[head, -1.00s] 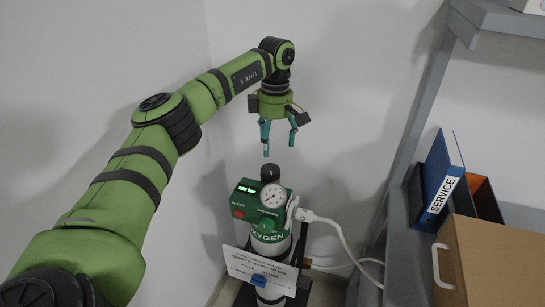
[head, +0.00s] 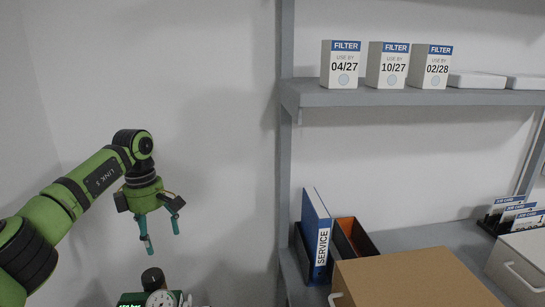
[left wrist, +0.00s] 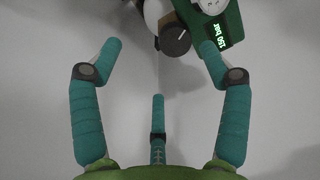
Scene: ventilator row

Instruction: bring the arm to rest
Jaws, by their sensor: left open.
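My left gripper (head: 160,226) hangs at the end of my green arm at the left of the head view, with its teal fingers pointing down. It is open and empty. Below it stands the oxygen cylinder's green regulator (head: 133,299) with a black knob (head: 152,277) and a round gauge (head: 161,299); the rest is cut off by the frame. In the left wrist view the gripper's fingers (left wrist: 159,60) are spread apart. The knob (left wrist: 175,40) lies beyond the fingertips, and a green display beside it reads 150 bar. My right gripper is not in view.
A shelf (head: 310,97) holds filter boxes dated 04/27 (head: 339,75), 10/27 (head: 387,75) and 02/28 (head: 430,75). The wall (head: 215,140) right of the gripper is bare.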

